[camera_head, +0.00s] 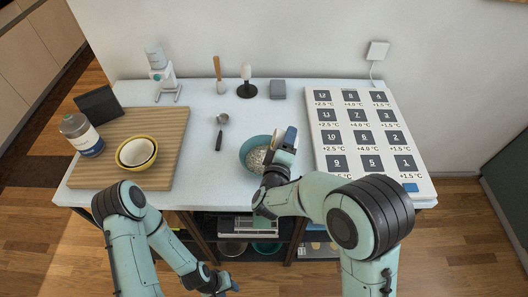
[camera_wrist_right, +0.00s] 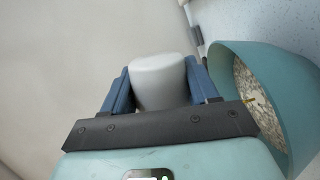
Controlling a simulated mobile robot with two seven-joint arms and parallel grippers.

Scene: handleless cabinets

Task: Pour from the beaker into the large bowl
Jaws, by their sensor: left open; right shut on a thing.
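The large teal bowl (camera_head: 250,145) stands near the table's front edge, with pale speckled, grainy contents. It also shows at the right of the right wrist view (camera_wrist_right: 290,80). My right gripper (camera_head: 284,141) is at the bowl's right side and partly hides it. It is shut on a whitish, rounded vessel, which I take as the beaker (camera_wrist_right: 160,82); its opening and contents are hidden. In the wrist view the beaker is beside the bowl. My left gripper (camera_head: 222,284) is open and empty, low in front of the table.
A wooden board (camera_head: 170,125) at left bears a yellow-rimmed bowl (camera_head: 136,153) and a labelled jar (camera_head: 81,135). A small scoop (camera_head: 221,120) lies mid-table. A numbered panel (camera_head: 345,160) is at right. Open shelves (camera_head: 290,235) are below.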

